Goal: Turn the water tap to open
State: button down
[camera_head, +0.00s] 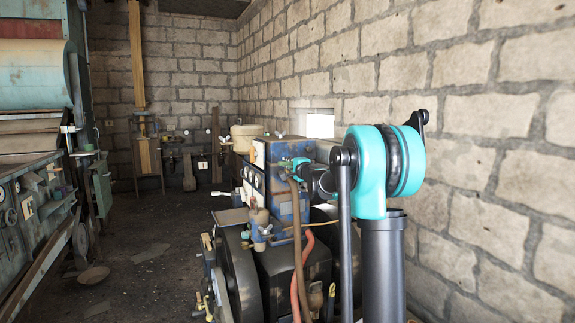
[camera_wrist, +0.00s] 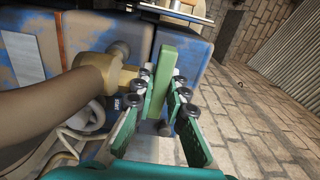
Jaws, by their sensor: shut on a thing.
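The water tap shows in the wrist view as a flat green handle (camera_wrist: 167,66) standing up beside a brass fitting (camera_wrist: 98,82) on the blue, worn engine housing. My gripper (camera_wrist: 162,90) is shut on the green handle, with one finger on each side of it. The lower end of the handle is partly hidden between the fingers. In the head view my gripper (camera_head: 298,164) is small and reaches the upper part of the blue engine block (camera_head: 284,205). The tap handle cannot be made out clearly there.
A thick brown hose (camera_wrist: 40,118) runs from the brass fitting, close to the left of my gripper. A red hose (camera_head: 301,275) hangs down the engine. A stone block wall (camera_head: 500,110) stands to the right. A green machine (camera_head: 35,215) stands at left, with open floor between.

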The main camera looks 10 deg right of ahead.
jog(key=shift+n+y, duration=0.3)
jog(key=shift+y, duration=0.1)
jog(key=n+g+y, duration=0.2)
jog(key=y, duration=0.1)
jog(key=shift+d+n+y, duration=0.15)
jog(key=shift+n+y, duration=0.15)
jog(key=n+g+y, duration=0.4)
jog(key=g+y, duration=0.1)
jog(key=shift+w+n, duration=0.1)
jog(key=shift+n, duration=0.2)
jog(key=n+g+y, duration=0.1)
jog(key=g, duration=0.1)
jog(key=n+g+y, duration=0.1)
jog(key=n+g, duration=0.1)
jog(key=g, duration=0.1)
jog(key=shift+f+n+g, duration=0.1)
jog(key=shift+n+g, duration=0.2)
jog(key=shift+n+g+y, duration=0.5)
jog(key=shift+n+g, duration=1)
jog(key=shift+g, duration=0.8)
jog(key=shift+n+g, duration=0.4)
jog(key=shift+g, duration=0.2)
jog(key=c, duration=1.5)
grip_release()
jog(key=shift+c, duration=0.2)
